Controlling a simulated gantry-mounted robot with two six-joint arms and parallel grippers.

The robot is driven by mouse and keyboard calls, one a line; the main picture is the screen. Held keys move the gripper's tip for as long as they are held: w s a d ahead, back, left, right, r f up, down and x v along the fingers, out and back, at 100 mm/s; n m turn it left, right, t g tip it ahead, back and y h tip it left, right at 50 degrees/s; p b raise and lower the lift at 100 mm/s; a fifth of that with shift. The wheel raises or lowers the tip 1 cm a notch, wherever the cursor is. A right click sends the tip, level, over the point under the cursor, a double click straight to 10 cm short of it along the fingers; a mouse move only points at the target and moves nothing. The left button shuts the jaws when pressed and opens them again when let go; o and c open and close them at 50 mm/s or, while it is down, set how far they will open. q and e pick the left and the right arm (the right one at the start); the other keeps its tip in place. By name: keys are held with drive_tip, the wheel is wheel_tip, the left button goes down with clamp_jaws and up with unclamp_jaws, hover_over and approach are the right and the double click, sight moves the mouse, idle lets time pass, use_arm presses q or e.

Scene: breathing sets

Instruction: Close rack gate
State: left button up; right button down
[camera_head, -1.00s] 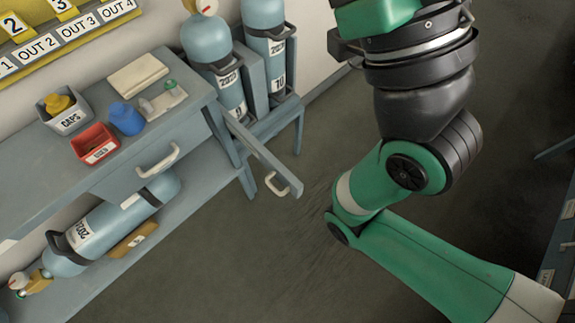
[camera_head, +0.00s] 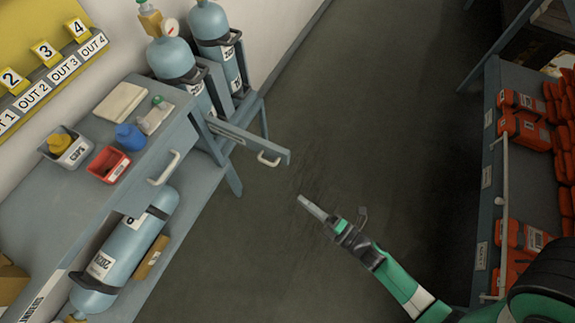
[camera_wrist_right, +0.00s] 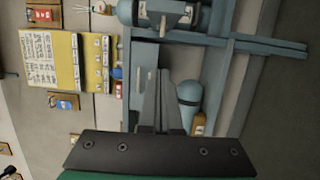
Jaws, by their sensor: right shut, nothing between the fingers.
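In the right wrist view the gate (camera_wrist_right: 268,47) shows as a bar reaching out to the right. My right gripper (camera_head: 304,203) is shut and empty, over the floor to the lower right of the gate, apart from it. Its fingers (camera_wrist_right: 158,95) also show in the right wrist view. My left gripper is out of view.
The workbench (camera_head: 60,188) at left carries a caps bin, a red bin and a blue item; another cylinder (camera_head: 130,245) lies on its lower shelf. Shelving (camera_head: 490,130) with red cases stands at right. The floor between is clear.

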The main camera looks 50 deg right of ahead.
use_arm(q)
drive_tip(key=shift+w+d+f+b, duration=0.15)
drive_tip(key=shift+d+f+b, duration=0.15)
drive_tip(key=shift+b, duration=0.1)
use_arm(e)
drive_tip(key=w+d, duration=0.5)
drive_tip(key=w, duration=0.5)
drive_tip(key=shift+w+d, duration=0.2)
drive_tip(key=shift+w, duration=0.2)
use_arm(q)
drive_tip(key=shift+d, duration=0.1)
